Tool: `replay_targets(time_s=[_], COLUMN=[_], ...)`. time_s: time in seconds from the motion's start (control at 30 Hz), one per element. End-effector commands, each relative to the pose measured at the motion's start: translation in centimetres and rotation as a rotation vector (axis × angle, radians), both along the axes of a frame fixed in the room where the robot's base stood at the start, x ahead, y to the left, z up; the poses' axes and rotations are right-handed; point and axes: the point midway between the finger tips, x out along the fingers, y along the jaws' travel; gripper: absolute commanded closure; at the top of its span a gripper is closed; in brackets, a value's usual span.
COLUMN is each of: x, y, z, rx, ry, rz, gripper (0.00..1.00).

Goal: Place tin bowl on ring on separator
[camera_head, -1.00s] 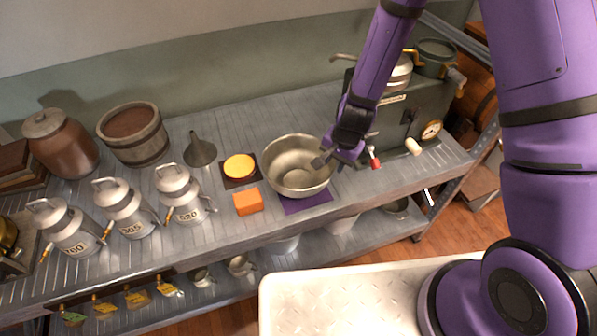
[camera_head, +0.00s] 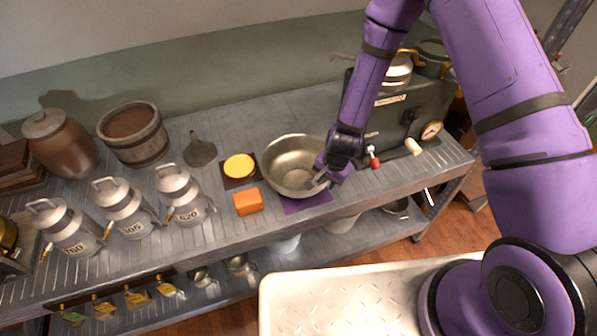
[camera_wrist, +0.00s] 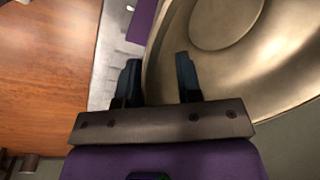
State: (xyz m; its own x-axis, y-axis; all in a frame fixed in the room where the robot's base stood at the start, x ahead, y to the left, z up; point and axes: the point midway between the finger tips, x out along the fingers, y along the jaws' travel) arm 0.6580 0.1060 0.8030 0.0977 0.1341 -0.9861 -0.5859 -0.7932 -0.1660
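The tin bowl (camera_head: 281,172) is a wide, shiny metal bowl standing upright and empty on a purple mat (camera_head: 308,204) on the shelf top. My gripper (camera_head: 318,180) is at the bowl's right front rim. In the wrist view my gripper (camera_wrist: 158,78) has its two fingers apart, with the edge of the bowl (camera_wrist: 218,72) between them; contact cannot be told. A dark green machine (camera_head: 398,128) with a gauge, likely the separator, stands right of the bowl. My arm covers part of it, and I cannot make out the ring.
An orange block (camera_head: 248,202) and a yellow disc (camera_head: 239,166) on a dark square lie left of the bowl. A funnel (camera_head: 200,152), several milk cans (camera_head: 181,195), a wooden tub (camera_head: 134,135) and a brown jar (camera_head: 62,145) stand farther left. A metal pot (camera_head: 398,72) sits at the machine.

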Motion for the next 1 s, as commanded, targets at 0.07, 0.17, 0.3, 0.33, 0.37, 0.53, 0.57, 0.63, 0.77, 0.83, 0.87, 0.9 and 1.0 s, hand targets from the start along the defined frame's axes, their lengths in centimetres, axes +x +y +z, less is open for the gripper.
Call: replay_targets(time_s=[0.07, 0.17, 0.3, 0.33, 0.37, 0.53, 0.57, 0.63, 0.77, 0.83, 0.87, 0.9, 1.0], x=[0.06, 0.11, 0.11, 0.11, 0.11, 0.10, 0.10, 0.10, 0.12, 0.12, 0.14, 0.15, 0.33], y=[0.07, 0.09, 0.08, 0.08, 0.08, 0.07, 0.07, 0.07, 0.07, 0.07, 0.07, 0.04, -0.14], z=[-0.47, -0.65, -0.63, -0.63, -0.63, -0.61, -0.61, -0.61, -0.59, -0.58, -0.56, -0.51, -0.15], rx=[0.000, 0.000, 0.000, 0.000, 0.000, 0.000, 0.000, -0.001, 0.000, 0.000, 0.000, 0.000, 0.000], ry=[0.000, -0.001, -0.001, -0.001, -0.001, -0.001, -0.001, -0.001, -0.001, -0.001, -0.001, -0.002, -0.003], rz=[0.000, 0.000, 0.000, 0.000, 0.000, 0.000, 0.000, 0.000, 0.000, 0.000, 0.000, 0.000, 0.000], gripper=[0.67, 0.67, 0.67, 0.67, 0.72, 1.00, 1.00, 1.00, 1.00, 1.00, 1.00, 1.00, 1.00])
